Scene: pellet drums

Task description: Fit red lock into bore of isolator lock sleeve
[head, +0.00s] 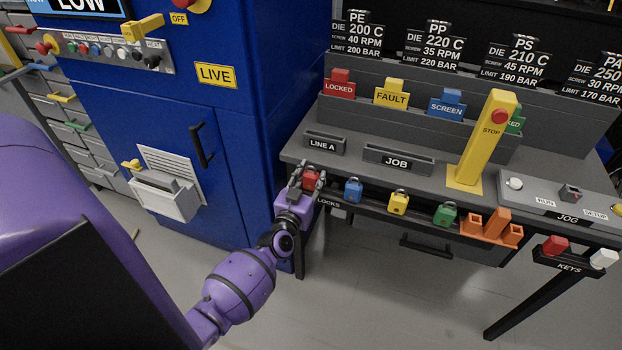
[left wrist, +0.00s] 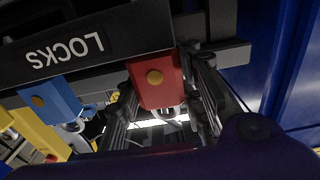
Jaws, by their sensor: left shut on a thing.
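The red lock (head: 311,180) is at the left end of the LOCKS rail (head: 335,203) on the bench front. My left gripper (head: 308,184) is shut on it. In the left wrist view the red lock (left wrist: 157,82) sits between the two fingers, with its round yellow spot facing the camera, right beside the LOCKS strip (left wrist: 80,50). I cannot tell whether it still touches the rail. A yellow fitting (head: 143,27) projects from the blue cabinet near the OFF label (head: 180,18); I cannot tell whether it is the isolator lock sleeve, and no bore is visible. My right gripper is not in view.
A blue lock (head: 352,190), yellow lock (head: 398,203) and green lock (head: 445,214) hang along the rail. An orange holder (head: 490,230) is farther right. The blue cabinet (head: 225,140) stands left of the bench. The floor in front is clear.

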